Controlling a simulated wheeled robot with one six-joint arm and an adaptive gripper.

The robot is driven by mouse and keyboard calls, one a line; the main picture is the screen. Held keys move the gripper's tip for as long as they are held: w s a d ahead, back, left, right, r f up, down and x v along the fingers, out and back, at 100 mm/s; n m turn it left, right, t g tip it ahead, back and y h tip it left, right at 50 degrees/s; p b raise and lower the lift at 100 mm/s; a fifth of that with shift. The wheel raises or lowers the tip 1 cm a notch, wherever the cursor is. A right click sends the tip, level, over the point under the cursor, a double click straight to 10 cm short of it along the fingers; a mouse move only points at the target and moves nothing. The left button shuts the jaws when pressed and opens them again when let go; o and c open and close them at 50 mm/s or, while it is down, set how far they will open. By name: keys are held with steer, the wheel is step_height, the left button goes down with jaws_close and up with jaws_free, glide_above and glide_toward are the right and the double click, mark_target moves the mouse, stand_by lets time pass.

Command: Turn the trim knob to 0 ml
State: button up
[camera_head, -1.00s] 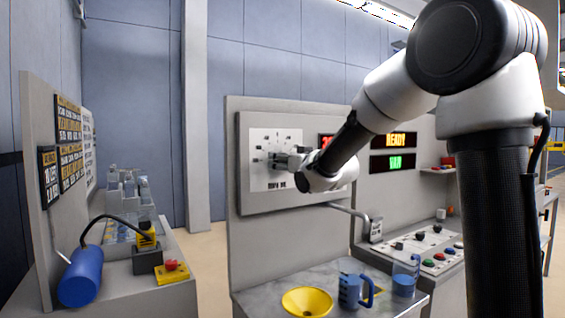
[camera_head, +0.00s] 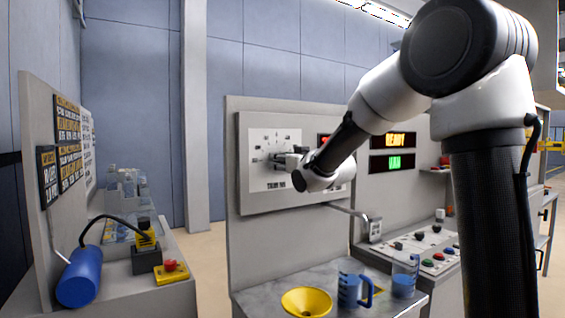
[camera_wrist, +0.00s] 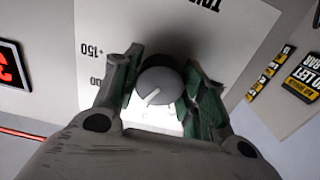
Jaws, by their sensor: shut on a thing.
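The trim knob (camera_wrist: 158,84) is a round grey knob with a white pointer line. It sits on a white dial plate (camera_wrist: 200,30) that carries a "+150" mark at its left in the wrist view. In the wrist view the pointer slants toward the lower left of the picture. My gripper (camera_wrist: 160,95) has its two green-padded fingers on either side of the knob, shut on it. In the head view my gripper (camera_head: 288,158) reaches the dial plate (camera_head: 262,180) on the upright panel, and it hides most of the knob. The knob's reading against the scale cannot be told.
Displays (camera_head: 393,140) are right of the dial. A spout (camera_head: 345,208) juts out under the panel. A blue cylinder (camera_head: 80,277) lies at left.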

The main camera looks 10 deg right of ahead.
steer(key=shift+n, duration=2.5)
steer(key=o, duration=1)
steer(key=shift+o, duration=0.2)
steer(key=v, duration=1.2)
